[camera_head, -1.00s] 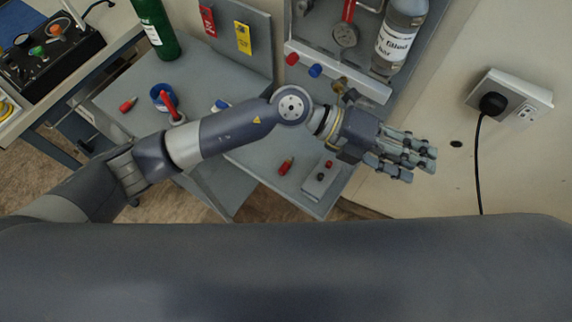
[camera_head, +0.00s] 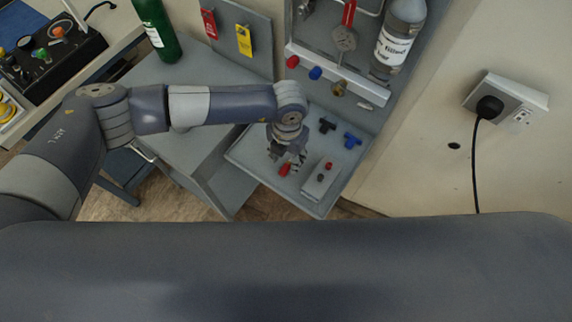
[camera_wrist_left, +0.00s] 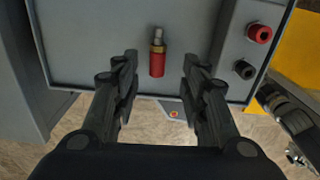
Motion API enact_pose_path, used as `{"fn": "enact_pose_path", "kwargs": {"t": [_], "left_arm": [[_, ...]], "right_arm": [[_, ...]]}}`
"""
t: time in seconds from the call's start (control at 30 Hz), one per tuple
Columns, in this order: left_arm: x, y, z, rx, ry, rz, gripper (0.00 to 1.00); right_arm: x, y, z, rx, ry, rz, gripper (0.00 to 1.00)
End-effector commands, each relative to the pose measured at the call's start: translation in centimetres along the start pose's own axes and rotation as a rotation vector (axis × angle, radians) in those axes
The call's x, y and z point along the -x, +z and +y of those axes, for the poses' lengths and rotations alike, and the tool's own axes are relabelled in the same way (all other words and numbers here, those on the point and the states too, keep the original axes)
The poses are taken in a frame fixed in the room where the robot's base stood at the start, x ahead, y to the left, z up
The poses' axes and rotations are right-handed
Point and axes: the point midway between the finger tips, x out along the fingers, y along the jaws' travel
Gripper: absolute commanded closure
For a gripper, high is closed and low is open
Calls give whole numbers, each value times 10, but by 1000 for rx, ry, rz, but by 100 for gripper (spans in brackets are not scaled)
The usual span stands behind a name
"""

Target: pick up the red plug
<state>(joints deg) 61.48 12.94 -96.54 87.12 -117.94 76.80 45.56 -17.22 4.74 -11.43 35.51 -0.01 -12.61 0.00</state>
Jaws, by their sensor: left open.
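The red plug (camera_head: 285,170) lies on the grey tray (camera_head: 262,178) near its front edge, partly covered by my left gripper (camera_head: 291,158) in the head view. In the left wrist view the red plug (camera_wrist_left: 157,64) shows whole, with a brass collar and a silver tip pointing to the top of the picture. My left gripper (camera_wrist_left: 159,58) is open, pointing down at the tray. Its two fingers stand on either side of the plug, apart from it, and nothing is held. My right gripper is not in view.
A grey block with a red and a black socket (camera_head: 322,177) stands right of the plug; its red socket (camera_wrist_left: 259,33) shows in the wrist view. A black fitting (camera_head: 327,125) and a blue fitting (camera_head: 351,140) lie behind. A bottle (camera_head: 397,40) stands at the back.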

Motion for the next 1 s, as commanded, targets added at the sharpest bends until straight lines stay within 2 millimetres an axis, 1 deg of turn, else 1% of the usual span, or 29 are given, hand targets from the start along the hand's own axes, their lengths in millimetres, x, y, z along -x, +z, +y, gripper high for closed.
{"fn": "enact_pose_path", "kwargs": {"t": [0.07,0.2,0.33,0.47,0.67,0.7,0.77,0.8,0.87,1.0], "left_arm": [[-5,-3,1,1,0,4,60],[-25,-11,4,1,0,5,60],[-43,-10,3,0,-2,3,60],[-50,-9,4,0,-2,1,60],[-52,-9,4,-1,-2,0,60],[-52,-9,4,-1,-2,1,64],[-51,-9,4,-1,-2,1,78],[-51,-9,4,-1,-2,1,87],[-51,-9,4,-1,-2,1,100],[-51,-9,4,-1,-2,0,100]], "right_arm": [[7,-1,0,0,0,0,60],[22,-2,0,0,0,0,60],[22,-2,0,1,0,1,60],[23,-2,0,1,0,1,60],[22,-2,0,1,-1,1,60],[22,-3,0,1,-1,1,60],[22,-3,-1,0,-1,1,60],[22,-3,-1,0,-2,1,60],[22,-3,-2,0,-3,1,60],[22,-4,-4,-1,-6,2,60]]}}
